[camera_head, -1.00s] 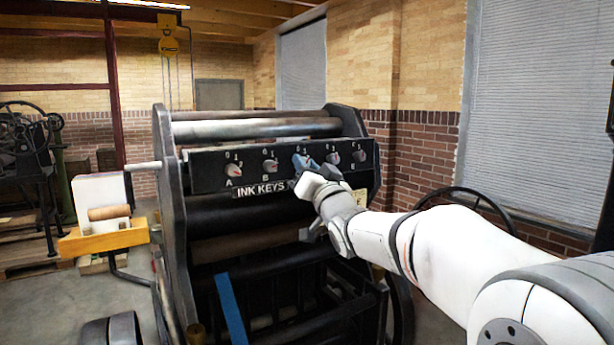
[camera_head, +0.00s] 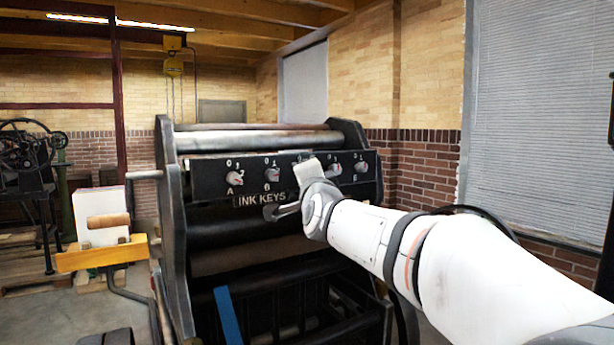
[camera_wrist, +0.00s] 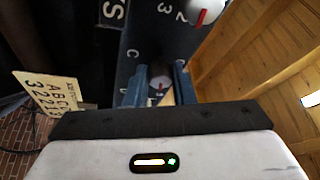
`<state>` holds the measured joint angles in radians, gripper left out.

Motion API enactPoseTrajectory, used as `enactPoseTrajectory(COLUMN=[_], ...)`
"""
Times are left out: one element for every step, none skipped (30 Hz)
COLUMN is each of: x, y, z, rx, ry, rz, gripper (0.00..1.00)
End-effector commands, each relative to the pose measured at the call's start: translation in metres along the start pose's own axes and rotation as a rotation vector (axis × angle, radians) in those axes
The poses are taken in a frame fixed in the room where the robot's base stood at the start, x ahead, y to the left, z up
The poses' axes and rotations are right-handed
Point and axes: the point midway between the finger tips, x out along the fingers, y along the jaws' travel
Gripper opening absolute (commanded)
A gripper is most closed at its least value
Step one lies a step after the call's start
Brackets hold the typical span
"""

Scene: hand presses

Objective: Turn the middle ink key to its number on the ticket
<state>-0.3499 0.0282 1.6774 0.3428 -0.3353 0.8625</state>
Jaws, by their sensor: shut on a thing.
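The ink key panel (camera_head: 212,181), a black bar with white-faced keys, runs across the press. My gripper (camera_wrist: 160,88) is at the middle key, marked C, with its blue fingers on either side of it. In the head view my gripper's white body hides this key. The cream ticket (camera_wrist: 48,92), with rows of letters and numbers, shows tilted at the left of the wrist view; its full pairing is hard to read.
Neighbouring keys A (camera_head: 235,178), B (camera_head: 272,174) and E (camera_head: 361,167) sit along the same bar. Another key (camera_wrist: 205,12) shows close by in the wrist view.

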Motion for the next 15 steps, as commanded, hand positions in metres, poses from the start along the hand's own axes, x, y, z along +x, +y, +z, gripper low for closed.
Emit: enactPoseTrajectory(x=[0.0000, 0.0000, 0.0000, 0.0000, 0.0000, 0.0000, 0.0000, 0.0000, 0.0000, 0.0000, 0.0000, 0.0000, 0.0000, 0.0000, 0.0000], y=[-0.0013, -0.0013, -0.0014, -0.0013, -0.0013, -0.0013, -0.0012, -0.0011, -0.0010, -0.0010, -0.0010, -0.0009, -0.0009, -0.0009, -0.0009], z=[0.0001, -0.0002, -0.0005, -0.0006, -0.0006, -0.0006, -0.0006, -0.0007, -0.0007, -0.0008, -0.0008, -0.0008, -0.0009, -0.0009, -0.0010], rx=[0.016, 0.025, 0.034, 0.042, 0.047, 0.053, 0.057, 0.060, 0.063, 0.065, 0.066, 0.067, 0.067, 0.067, 0.067], ry=[-0.001, 0.000, 0.001, 0.002, 0.002, 0.002, 0.003, 0.003, 0.003, 0.003, 0.003, 0.003, 0.004, 0.004, 0.004], rz=[0.006, 0.009, 0.013, 0.016, 0.018, 0.021, 0.023, 0.024, 0.026, 0.026, 0.027, 0.027, 0.028, 0.028, 0.028], gripper=[0.00, 0.00, 0.00, 0.00, 0.00, 0.00, 0.00, 0.00, 0.00, 0.00, 0.00, 0.00, 0.00, 0.00, 0.00])
